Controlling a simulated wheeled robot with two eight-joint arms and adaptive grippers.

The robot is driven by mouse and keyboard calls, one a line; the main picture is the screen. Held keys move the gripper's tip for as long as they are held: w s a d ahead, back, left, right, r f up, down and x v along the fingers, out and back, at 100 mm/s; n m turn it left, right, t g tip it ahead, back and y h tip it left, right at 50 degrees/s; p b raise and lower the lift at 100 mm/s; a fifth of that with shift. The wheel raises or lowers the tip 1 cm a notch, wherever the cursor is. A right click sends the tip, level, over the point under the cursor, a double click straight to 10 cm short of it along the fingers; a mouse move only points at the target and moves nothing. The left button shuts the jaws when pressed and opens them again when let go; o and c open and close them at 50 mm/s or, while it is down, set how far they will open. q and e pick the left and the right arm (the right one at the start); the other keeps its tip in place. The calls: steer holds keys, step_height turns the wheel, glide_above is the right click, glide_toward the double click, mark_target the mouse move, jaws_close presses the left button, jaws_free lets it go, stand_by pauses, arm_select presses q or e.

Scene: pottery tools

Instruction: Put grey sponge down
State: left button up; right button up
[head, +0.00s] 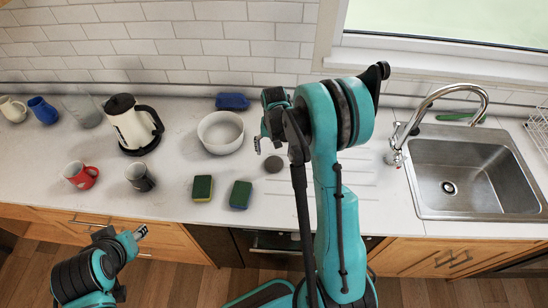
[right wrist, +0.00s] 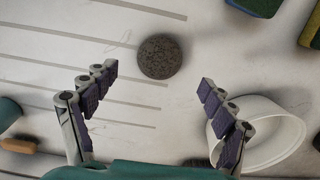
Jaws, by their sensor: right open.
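The grey sponge (head: 273,164) is a small round dark grey disc lying on the white counter, right of the bowl. In the right wrist view the sponge (right wrist: 160,56) lies flat, just beyond and between the spread fingertips. My right gripper (right wrist: 157,80) is open, with nothing between its purple-padded fingers. In the head view my right gripper (head: 262,142) is over the counter beside the bowl, partly hidden by its own arm. My left gripper (head: 141,232) is at the lower left, in front of the counter edge; its finger opening is too small to judge.
A white bowl (head: 221,142) stands left of the right gripper. A kettle (head: 132,125), a red mug (head: 82,176) and a dark mug (head: 139,177) stand left. A sink (head: 465,182) is at the right.

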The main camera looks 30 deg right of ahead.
mark_target(274, 162)
steer(key=s+a+r+n+t, duration=0.2)
steer(key=s+a+r, duration=0.15)
steer(key=r, duration=0.45)
steer(key=s+a+r+n+t, duration=0.1)
steer(key=s+a+r, duration=0.3)
steer(key=r, duration=0.5)
steer(key=s+a+r+n+t, duration=0.1)
steer(key=s+a+n+t, duration=0.2)
steer(key=s, duration=0.7)
steer(key=shift+s+a+r+t, duration=0.15)
steer(key=shift+s+a+t, duration=0.2)
steer(key=shift+a+t, duration=0.2)
step_height(274, 162, down, 15)
steer(key=b, duration=1.4)
steer(key=shift+o, duration=0.4)
